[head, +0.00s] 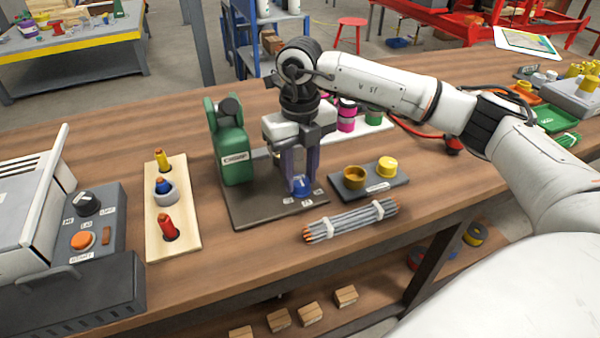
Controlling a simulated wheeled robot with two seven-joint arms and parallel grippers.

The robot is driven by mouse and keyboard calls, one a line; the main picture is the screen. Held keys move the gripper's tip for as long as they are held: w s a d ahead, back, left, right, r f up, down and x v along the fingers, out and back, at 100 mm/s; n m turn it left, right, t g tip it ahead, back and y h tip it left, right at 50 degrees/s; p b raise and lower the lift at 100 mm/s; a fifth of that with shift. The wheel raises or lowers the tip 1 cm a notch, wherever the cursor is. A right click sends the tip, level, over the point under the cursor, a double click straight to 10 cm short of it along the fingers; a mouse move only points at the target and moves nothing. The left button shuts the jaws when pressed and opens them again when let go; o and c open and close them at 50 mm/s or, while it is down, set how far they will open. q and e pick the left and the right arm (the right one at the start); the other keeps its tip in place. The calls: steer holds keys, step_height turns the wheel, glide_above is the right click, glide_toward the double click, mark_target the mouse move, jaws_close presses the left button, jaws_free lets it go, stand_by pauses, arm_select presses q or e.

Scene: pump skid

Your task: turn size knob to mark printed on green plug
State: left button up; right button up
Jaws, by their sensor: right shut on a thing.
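A small blue knob (302,187) sits on a dark base plate (255,214), with small white labels around its front. My right gripper (301,185) points straight down with its fingers around the knob, shut on it. The labels are too small to read, and the fingers partly hide the knob. A green machine (233,150) with a white label stands at the back left of the same plate. Green pieces (373,114) stand on a white board behind my gripper; I cannot tell whether one is the green plug, and no mark is readable. My left gripper is not in view.
A wooden board (183,243) with yellow, blue and red plugs is to the left, beside a grey control box (98,210) with a black dial. A block with brown and yellow cups (354,177) and a strapped pencil bundle (350,220) lie close right of the plate.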

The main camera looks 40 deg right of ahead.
mark_target(300, 180)
steer(key=o, duration=1)
steer(key=shift+o, duration=0.2)
steer(key=shift+r, duration=0.15)
step_height(300, 180, up, 10)
